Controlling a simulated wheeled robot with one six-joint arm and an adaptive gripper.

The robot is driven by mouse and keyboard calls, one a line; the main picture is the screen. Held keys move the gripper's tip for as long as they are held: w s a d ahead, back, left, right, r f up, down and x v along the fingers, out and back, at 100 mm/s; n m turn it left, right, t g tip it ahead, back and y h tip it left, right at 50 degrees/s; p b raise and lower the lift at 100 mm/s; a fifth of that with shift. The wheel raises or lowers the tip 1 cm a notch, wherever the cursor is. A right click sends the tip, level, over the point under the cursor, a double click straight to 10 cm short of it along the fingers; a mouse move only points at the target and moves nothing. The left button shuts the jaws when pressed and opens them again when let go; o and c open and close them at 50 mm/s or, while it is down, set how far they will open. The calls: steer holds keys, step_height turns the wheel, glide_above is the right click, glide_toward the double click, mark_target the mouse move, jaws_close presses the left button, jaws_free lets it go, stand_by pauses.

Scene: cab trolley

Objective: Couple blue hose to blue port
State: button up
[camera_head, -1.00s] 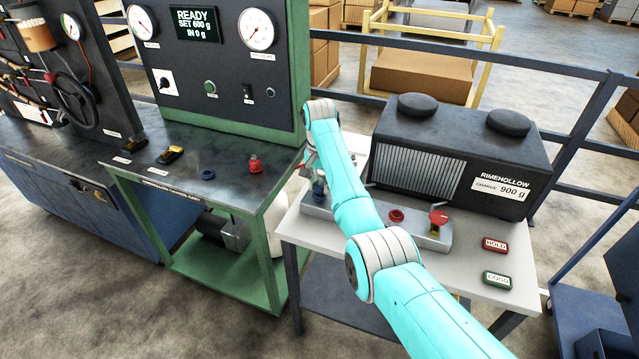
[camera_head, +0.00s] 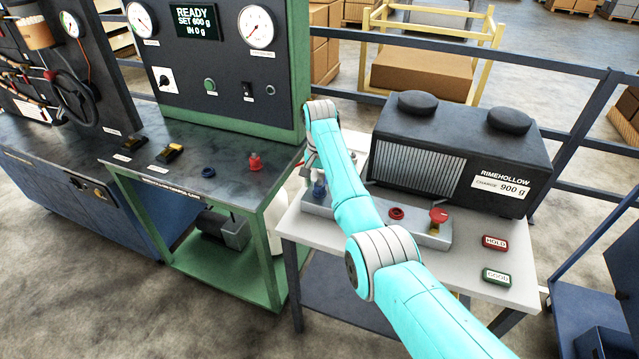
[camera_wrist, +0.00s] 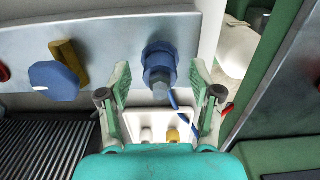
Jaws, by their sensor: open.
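The blue hose coupling (camera_wrist: 159,72) stands on the metal block, with the thin blue hose (camera_wrist: 185,118) running down from it. The blue port is hidden under the coupling, so I cannot tell whether it is fully seated. My gripper (camera_wrist: 160,77) is open, with one finger on each side of the coupling and a gap on both sides. In the head view the blue coupling (camera_head: 319,190) shows at the left end of the metal block (camera_head: 355,213), and my arm hides most of my gripper.
A blue knob (camera_wrist: 54,82) and a yellow part (camera_wrist: 69,62) sit beside the coupling. The block also carries a red port (camera_head: 396,213) and a red knob (camera_head: 438,215). The black unit (camera_head: 460,155) stands behind. The green cart (camera_head: 225,185) is left, across a narrow gap.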

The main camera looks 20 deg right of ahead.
step_height(320, 180, up, 12)
stand_by(0.5)
steer(key=o, duration=0.7)
steer(key=shift+f, duration=0.1)
